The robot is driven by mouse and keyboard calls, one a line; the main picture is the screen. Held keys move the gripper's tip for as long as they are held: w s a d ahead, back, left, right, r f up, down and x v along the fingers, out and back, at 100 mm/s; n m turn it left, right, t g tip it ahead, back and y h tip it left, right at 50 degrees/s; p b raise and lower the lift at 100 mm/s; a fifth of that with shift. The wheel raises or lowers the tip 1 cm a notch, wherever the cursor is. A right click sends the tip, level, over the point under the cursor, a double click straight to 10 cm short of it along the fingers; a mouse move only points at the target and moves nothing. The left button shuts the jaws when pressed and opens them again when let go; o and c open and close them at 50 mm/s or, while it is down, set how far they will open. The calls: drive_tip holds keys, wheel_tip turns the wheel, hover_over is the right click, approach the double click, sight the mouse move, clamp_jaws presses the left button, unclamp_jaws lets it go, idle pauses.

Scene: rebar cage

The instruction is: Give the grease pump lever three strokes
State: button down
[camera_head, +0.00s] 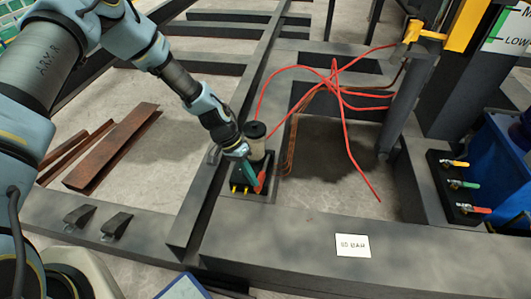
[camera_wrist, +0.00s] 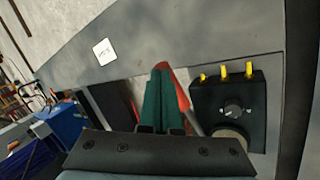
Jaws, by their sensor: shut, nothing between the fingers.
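The grease pump (camera_head: 256,148) stands on a dark steel beam, with a pale reservoir under a black cap and a black block with yellow fittings at its base. In the wrist view the pump block (camera_wrist: 230,100) is right of my fingers, with several yellow fittings along its top edge. The red lever (camera_head: 261,181) is beside the pump; in the wrist view it (camera_wrist: 181,88) shows partly behind my fingers. My gripper (camera_head: 250,176) has green fingers, also seen in the wrist view (camera_wrist: 160,72), shut and empty next to the lever. I cannot tell whether they touch it.
Red hoses (camera_head: 335,90) loop above the frame behind the pump. A valve block (camera_head: 460,188) with coloured handles is at the right, near a blue bin (camera_head: 500,165). A white label (camera_head: 353,246) lies on the front beam. Rusty bars (camera_head: 112,148) lie on the floor at left.

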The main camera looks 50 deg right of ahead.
drive_tip(key=w+d+r+p, duration=0.2)
drive_tip(key=d+r, duration=0.3)
drive_tip(key=r, duration=0.4)
drive_tip(key=shift+w+p, duration=0.35)
drive_tip(key=shift+w, duration=0.2)
drive_tip(key=shift+a, duration=0.1)
drive_tip(key=shift+s+a+f, duration=0.25)
drive_tip(key=shift+a+f, duration=0.1)
drive_tip(key=shift+f, duration=0.05)
drive_tip(key=shift+s+a+f+b, duration=0.3)
drive_tip(key=shift+a+f, duration=0.1)
drive_tip(key=shift+f, duration=0.15)
idle(0.3)
drive_tip(key=shift+s+a+f, duration=0.2)
drive_tip(key=shift+a+f, duration=0.15)
drive_tip(key=shift+f, duration=0.25)
